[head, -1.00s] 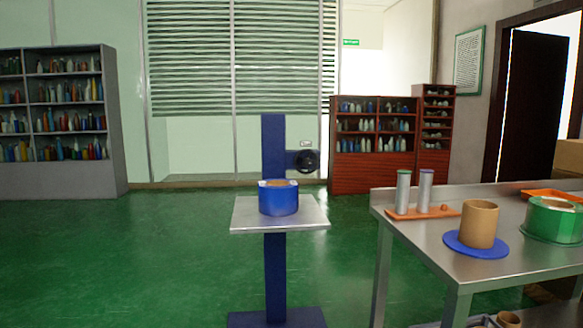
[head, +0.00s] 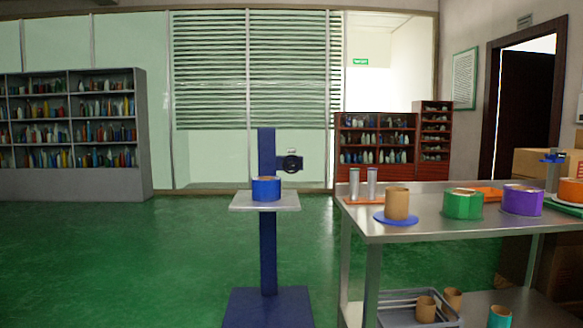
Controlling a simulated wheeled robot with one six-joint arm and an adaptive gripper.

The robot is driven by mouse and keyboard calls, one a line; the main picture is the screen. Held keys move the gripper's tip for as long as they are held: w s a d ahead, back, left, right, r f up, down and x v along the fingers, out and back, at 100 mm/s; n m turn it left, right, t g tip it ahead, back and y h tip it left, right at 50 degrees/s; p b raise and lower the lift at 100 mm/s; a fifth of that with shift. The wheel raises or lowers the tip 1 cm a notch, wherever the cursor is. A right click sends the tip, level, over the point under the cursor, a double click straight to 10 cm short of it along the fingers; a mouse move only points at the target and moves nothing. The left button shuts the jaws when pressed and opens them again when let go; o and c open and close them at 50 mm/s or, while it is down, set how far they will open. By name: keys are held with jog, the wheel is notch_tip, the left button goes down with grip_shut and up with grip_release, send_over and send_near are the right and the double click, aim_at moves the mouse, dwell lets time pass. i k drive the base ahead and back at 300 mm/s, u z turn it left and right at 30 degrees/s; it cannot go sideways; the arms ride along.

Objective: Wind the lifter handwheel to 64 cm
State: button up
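The lifter is a blue column (head: 267,240) on a blue base plate, standing upright in the middle of the head view. Its grey platform (head: 240,205) carries a blue ring-shaped roll (head: 266,189) with a brown core. The dark round handwheel (head: 291,162) sits on a bracket at the right side of the column, above the platform. A small light label shows just above the handwheel, too small to read. My gripper is not in view.
A steel table (head: 420,228) stands to the right, bearing a brown cylinder on a blue disc (head: 396,204), a green roll (head: 463,204) and a purple roll (head: 522,200). A grey tray (head: 400,318) lies on its lower shelf. Green floor (head: 120,265) is clear on the left.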

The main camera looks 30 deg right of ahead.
aim_at(292, 164)
jog(key=z, duration=0.65)
jog(key=i, duration=0.6)
jog(key=z, duration=0.75)
jog(key=i, duration=0.65)
jog(key=u, duration=0.15)
